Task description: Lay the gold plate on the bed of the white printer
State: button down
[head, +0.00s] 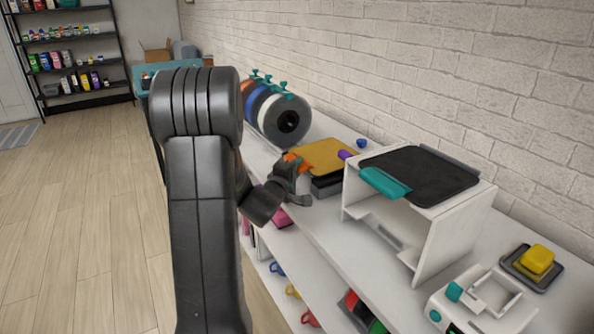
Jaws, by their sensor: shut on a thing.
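The gold plate (329,152) is a flat sheet with an orange tab (293,159) at its near left corner. It is above or on a low dark block on the white counter; I cannot tell if they touch. My gripper (292,168) is shut on the plate at its orange tab, and my arm hides part of the grip. A white open-fronted box (437,244) stands to the right, with a black sheet (425,172) with a teal tab on top. A smaller white machine (480,306) with teal knobs is cut off at the bottom right. I cannot tell which is the printer.
Filament spools (287,122) stand behind my gripper to the left. A purple item (345,155) and a blue item (361,143) lie near the plate. A yellow block (537,259) sits on a dark tray at right. A brick wall bounds the counter (340,248).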

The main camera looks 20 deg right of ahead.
jog(key=c, duration=1.3)
grip_release()
jog(key=shift+f, duration=0.1)
jog(key=shift+s+a+f+b, duration=0.1)
jog(key=shift+f+b, duration=0.2)
jog(key=shift+b, duration=0.25)
jog(key=shift+w+a+r+p+v, duration=0.1)
jog(key=shift+p+v, duration=0.2)
jog(key=shift+v, duration=1.95)
jog(key=shift+w+a+r+p+v, duration=0.1)
jog(key=shift+p+v, duration=0.2)
jog(key=shift+v, duration=2)
jog(key=shift+w+a+r+p+v, duration=0.1)
jog(key=shift+p+v, duration=0.2)
jog(key=shift+v, duration=1.95)
jog(key=shift+w+d, duration=0.1)
